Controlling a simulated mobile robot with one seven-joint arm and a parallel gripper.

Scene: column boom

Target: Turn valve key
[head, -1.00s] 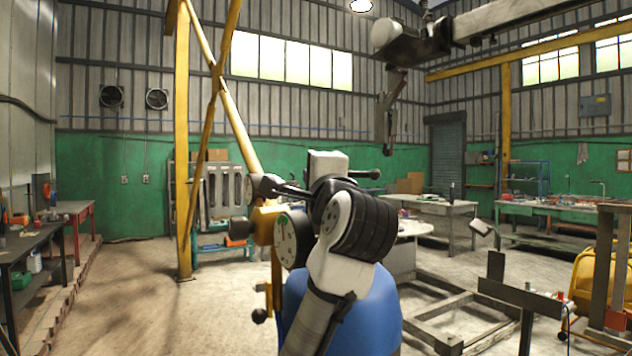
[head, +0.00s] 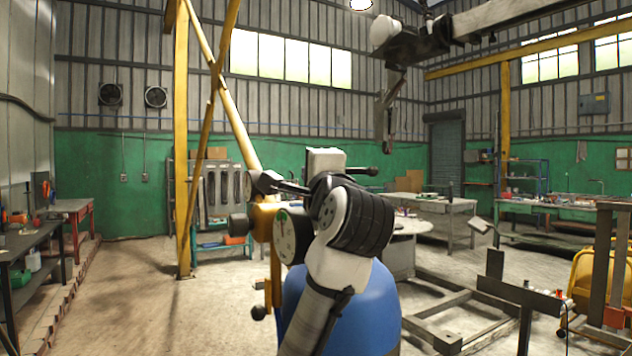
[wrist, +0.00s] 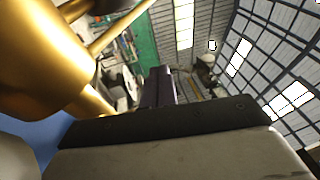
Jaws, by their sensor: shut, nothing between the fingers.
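A brass valve body (head: 264,222) with a white-faced gauge (head: 288,237) stands above a blue cylinder (head: 365,310). It also fills the upper left of the wrist view (wrist: 40,60). A grey round piece (head: 262,184) sits at its top; I cannot tell whether this is the valve key. In the wrist view, the gripper (wrist: 160,86) is right of the brass body. My arm hides part of the valve.
A yellow post (head: 182,150) with a diagonal brace stands behind on the left. A dark steel frame (head: 455,310) lies on the floor at right. A grey table (head: 435,208) stands behind. The floor (head: 130,290) at left is open.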

